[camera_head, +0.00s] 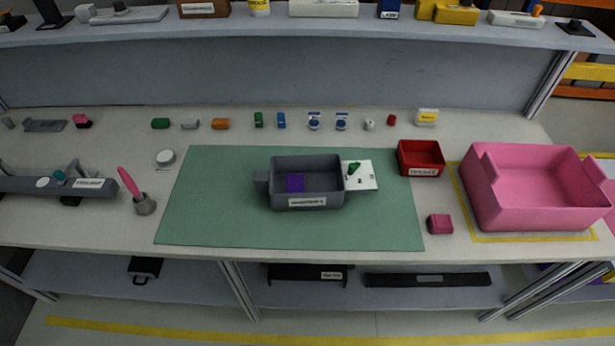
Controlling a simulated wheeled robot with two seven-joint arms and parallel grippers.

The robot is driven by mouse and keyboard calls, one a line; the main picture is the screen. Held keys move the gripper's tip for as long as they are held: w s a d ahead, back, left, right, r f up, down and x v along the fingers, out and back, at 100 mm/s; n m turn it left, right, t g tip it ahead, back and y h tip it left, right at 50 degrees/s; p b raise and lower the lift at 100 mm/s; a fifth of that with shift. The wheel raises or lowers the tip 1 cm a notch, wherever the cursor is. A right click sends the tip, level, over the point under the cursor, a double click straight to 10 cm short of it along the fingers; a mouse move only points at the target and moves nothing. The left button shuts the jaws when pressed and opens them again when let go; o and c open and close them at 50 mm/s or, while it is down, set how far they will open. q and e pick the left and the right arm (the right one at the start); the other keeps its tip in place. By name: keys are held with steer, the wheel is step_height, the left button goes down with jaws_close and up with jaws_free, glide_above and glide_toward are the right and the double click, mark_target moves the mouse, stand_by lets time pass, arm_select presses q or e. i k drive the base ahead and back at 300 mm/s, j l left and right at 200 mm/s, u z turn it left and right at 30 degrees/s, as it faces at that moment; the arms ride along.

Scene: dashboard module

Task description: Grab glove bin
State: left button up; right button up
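No bin here carries a label I can read as glove bin. A grey open bin (306,204) with a front label and a tab on its left side stands on the green mat (210,220). A purple block (295,183) lies inside it. A small red open bin (420,158) with a front label stands to the right of the mat. A large pink open bin (530,205) with notched walls stands at the far right, inside a yellow taped outline. Neither of my grippers shows in this view.
A white plate with a green part (360,175) lies against the grey bin's right side. A pink block (439,224) sits near the front edge. Several small parts line the back; a grey cup with a pink tool (144,204) stands left. A shelf (300,34) overhangs the back.

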mark_target(327, 178)
steer(key=k+l, duration=0.1)
steer(key=l, duration=0.25)
steer(key=k+l, duration=0.15)
steer(key=l, duration=0.25)
steer(key=k+l+u, duration=0.1)
steer(key=l, duration=0.25)
steer(key=k+l, duration=0.15)
steer(key=l, duration=0.2)
steer(key=k+l, duration=0.15)
steer(key=l, duration=0.2)
